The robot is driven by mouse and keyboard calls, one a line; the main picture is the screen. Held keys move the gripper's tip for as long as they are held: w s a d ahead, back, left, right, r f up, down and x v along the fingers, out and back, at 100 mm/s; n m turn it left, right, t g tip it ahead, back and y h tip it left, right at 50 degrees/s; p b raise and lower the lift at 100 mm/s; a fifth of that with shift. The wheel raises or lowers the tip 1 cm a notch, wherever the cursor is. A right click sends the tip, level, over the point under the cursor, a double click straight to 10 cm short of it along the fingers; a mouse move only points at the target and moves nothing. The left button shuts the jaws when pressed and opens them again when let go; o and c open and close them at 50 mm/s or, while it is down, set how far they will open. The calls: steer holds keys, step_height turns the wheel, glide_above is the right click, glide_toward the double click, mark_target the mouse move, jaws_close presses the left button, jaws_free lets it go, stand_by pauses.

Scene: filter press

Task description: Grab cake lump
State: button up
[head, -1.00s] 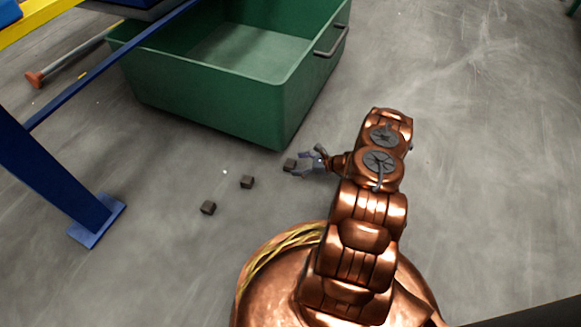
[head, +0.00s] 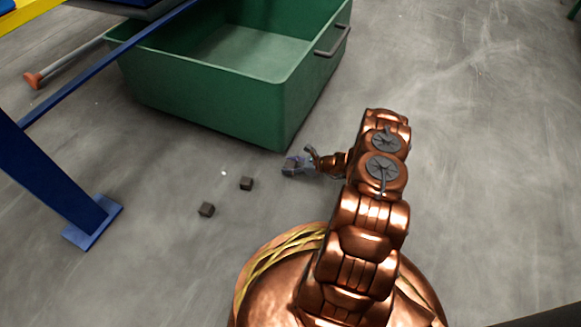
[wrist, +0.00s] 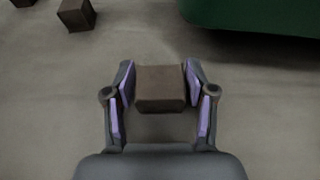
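A small dark brown cake lump (wrist: 161,88) sits between the fingers of my gripper (wrist: 160,92) in the wrist view. The purple-padded fingers lie close against its left and right sides, with hardly any gap. In the head view my gripper (head: 297,166) is low near the floor by the green bin's near corner, and its fingers hide that lump. Two more cake lumps lie on the floor to the left, one nearer (head: 246,183) and one farther (head: 207,209). I cannot tell whether the held lump still touches the floor.
A large green bin (head: 210,110) with a grey handle (head: 333,42) stands just beyond my gripper. A blue frame leg with a foot plate (head: 93,222) stands at the left. A long tool with an orange end (head: 35,80) lies behind it. The floor at right is clear.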

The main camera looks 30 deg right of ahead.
steer(key=c, duration=0.7)
steer(key=shift+o, duration=0.2)
